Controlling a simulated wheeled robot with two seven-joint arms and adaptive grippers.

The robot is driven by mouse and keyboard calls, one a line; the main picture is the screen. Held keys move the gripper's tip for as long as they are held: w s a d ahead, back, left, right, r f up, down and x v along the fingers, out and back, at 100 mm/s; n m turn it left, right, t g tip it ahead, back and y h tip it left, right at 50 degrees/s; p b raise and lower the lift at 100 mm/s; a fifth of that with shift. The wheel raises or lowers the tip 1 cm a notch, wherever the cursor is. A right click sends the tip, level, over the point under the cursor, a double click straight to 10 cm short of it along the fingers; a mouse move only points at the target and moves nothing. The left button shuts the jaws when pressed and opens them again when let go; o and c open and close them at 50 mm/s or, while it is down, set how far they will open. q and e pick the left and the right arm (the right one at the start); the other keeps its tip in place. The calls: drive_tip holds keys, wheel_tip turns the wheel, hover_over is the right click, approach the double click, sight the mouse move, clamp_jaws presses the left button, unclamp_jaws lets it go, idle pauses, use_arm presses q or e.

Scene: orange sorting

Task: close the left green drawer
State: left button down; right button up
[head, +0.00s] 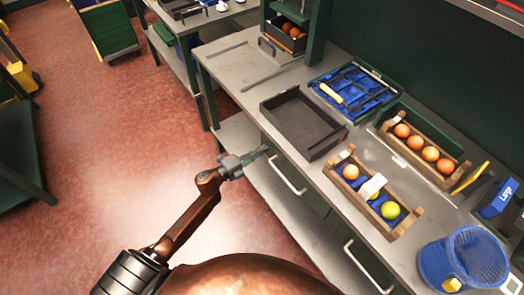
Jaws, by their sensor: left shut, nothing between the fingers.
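The left green drawer (300,193) is under the workbench top, and its pale bar handle (288,178) shows at the bench's front. The drawer front is seen steeply from above, and I cannot tell whether it stands slightly out. My left gripper (262,153) is shut and empty, just left of the handle and apart from it in the picture. Its orange-brown arm comes up from the lower left. A second bar handle (366,268) shows farther right along the bench front. My right gripper is not in view.
On the bench top (235,75) are an empty dark tray (300,122), a blue tool case (352,88), wooden crates with oranges (372,190) (428,150) and a blue mesh bin (462,262). A lower grey shelf (265,195) juts out below.

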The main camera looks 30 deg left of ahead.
use_arm(q)
drive_tip(key=p+v, duration=0.1)
drive_tip(key=v, duration=1.3)
drive_tip(key=s+a+f+n+g+y+p, duration=0.1)
drive_tip(key=s+a+f+n+y, duration=0.2)
drive_tip(key=f, duration=0.6)
drive_tip(key=s+a+f+n+y, duration=0.1)
drive_tip(key=a+f+n+y, duration=0.3)
drive_tip(key=f, duration=0.5)
drive_tip(key=s+a+f+n+g+y, duration=0.1)
drive_tip(key=s+f+n+g, duration=0.15)
drive_tip(key=s+f, duration=0.4)
drive_tip(key=s+a+f+n+g, duration=0.1)
drive_tip(key=s+f+n+g, duration=0.2)
drive_tip(key=f, duration=0.6)
drive_tip(key=s+d+f+n+g+y+p, duration=0.1)
drive_tip(key=s+d+f+n+g, duration=0.15)
drive_tip(key=s+f, duration=0.6)
drive_tip(key=s+d+f+n+g+p, duration=0.1)
drive_tip(key=s+f+n, duration=0.4)
drive_tip(key=s, duration=0.6)
drive_tip(key=s+d+f+n+g, duration=0.1)
drive_tip(key=s+d+f+g, duration=0.1)
drive_tip(key=s, duration=0.8)
drive_tip(key=s+d+f+n+g, duration=0.1)
drive_tip(key=s+d+f+g, duration=0.2)
drive_tip(key=s, duration=0.7)
wheel_tip(320, 180, down, 2)
drive_tip(key=shift+d, duration=0.95)
